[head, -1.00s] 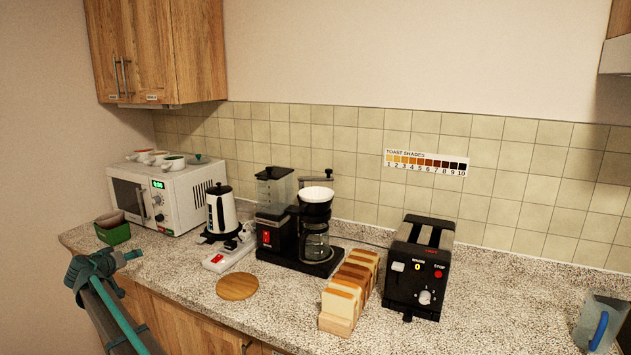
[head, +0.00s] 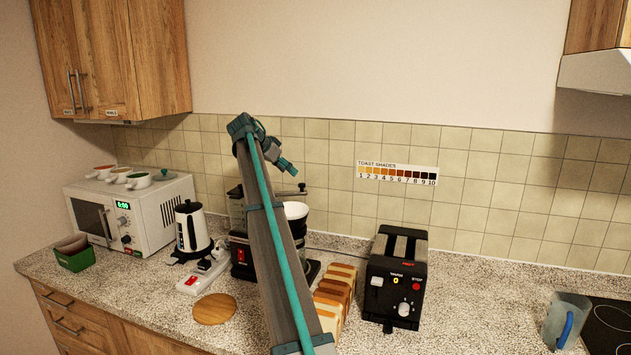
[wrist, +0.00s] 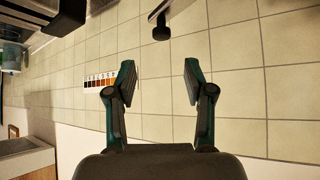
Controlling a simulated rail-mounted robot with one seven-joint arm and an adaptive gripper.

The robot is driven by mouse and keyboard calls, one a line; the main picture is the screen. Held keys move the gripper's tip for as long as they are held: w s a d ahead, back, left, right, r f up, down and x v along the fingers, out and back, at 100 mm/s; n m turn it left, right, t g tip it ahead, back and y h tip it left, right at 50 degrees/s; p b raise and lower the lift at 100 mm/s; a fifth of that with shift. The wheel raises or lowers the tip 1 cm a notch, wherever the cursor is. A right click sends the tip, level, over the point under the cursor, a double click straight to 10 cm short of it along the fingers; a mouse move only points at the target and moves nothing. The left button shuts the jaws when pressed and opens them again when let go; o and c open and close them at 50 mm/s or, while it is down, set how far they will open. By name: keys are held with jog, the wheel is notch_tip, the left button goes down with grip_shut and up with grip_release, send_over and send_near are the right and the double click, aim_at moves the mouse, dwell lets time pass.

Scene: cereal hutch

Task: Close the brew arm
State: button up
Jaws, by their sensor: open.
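The coffee maker (head: 241,252) stands on the counter, largely hidden behind my arm in the head view. Its white filter cone (head: 296,210) shows to the right of my arm. The brew arm (head: 290,193) is a thin dark bar with a black knob, seen above the cone; its knob end also shows at the top of the wrist view (wrist: 161,28). My gripper (head: 289,168) is open and empty, above the brew arm in the head view. In the wrist view its fingers (wrist: 160,75) are apart, with only tiled wall seen between them and the knob beyond their tips.
The toaster (head: 396,278) and a row of bread slices (head: 335,292) stand right of the coffee maker. The kettle (head: 192,228), a switch box (head: 201,275) and the microwave (head: 135,215) are to the left. The tiled wall is behind.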

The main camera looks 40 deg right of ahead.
aim_at(302, 184)
jog(key=p+x, duration=0.3)
jog(key=x, duration=0.7)
jog(key=shift+f, duration=0.1)
jog(key=shift+a, duration=0.1)
jog(key=shift+c, duration=0.3)
grip_shut()
